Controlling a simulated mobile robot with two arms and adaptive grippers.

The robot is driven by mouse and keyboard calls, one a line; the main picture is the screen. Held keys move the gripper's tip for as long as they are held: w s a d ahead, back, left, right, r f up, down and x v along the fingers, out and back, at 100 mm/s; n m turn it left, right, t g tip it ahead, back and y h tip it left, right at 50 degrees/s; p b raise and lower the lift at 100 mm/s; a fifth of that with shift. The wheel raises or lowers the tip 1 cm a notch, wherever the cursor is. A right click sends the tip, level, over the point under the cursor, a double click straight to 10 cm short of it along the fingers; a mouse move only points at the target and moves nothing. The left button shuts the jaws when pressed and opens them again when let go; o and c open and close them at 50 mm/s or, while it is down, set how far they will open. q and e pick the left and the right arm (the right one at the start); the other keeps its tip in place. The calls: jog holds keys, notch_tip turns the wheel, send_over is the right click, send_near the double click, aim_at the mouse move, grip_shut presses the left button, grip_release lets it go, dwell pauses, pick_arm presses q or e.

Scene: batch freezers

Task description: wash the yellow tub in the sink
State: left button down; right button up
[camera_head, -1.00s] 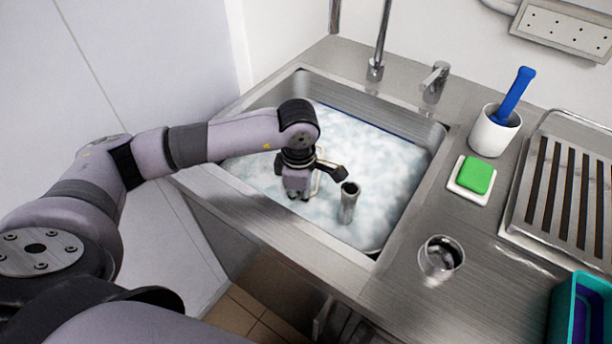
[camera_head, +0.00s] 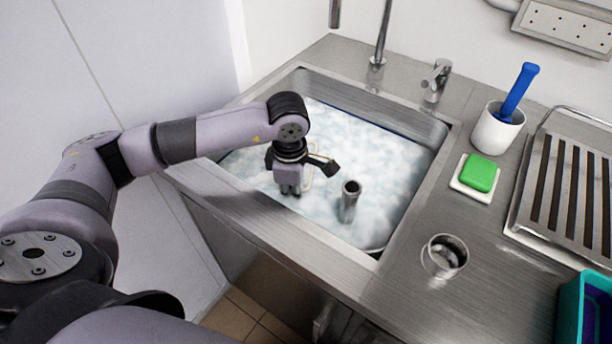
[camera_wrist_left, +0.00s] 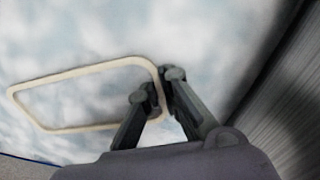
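The yellow tub shows as a pale cream rim (camera_wrist_left: 80,70) at the surface of cloudy, foamy water; its body is hidden below. In the head view a small part of the rim (camera_head: 311,165) shows beside my left gripper (camera_head: 290,190). In the left wrist view the fingers of my left gripper (camera_wrist_left: 157,86) are close together on either side of the rim's right edge, pinching it. The sink (camera_head: 350,98) is filled with this water. My right gripper is not in view.
A metal standpipe (camera_head: 349,201) rises from the water just right of my gripper. A tap (camera_head: 377,60) stands behind the sink. A green sponge (camera_head: 480,172), a white cup (camera_head: 496,130) with a blue-handled brush (camera_head: 517,92), a metal cup (camera_head: 444,257) and a slatted rack (camera_head: 570,190) are on the right.

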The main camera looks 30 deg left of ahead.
pick_arm(q)
jog(key=shift+d, duration=1.35)
jog(key=shift+d+b, duration=0.3)
jog(key=shift+d, duration=0.3)
jog(key=shift+r+p, duration=1)
jog(key=shift+r, duration=0.7)
notch_tip(320, 180, up, 14)
jog(key=p, duration=0.7)
jog(key=shift+p, duration=0.4)
jog(key=shift+r, duration=0.1)
jog(key=shift+r, duration=0.1)
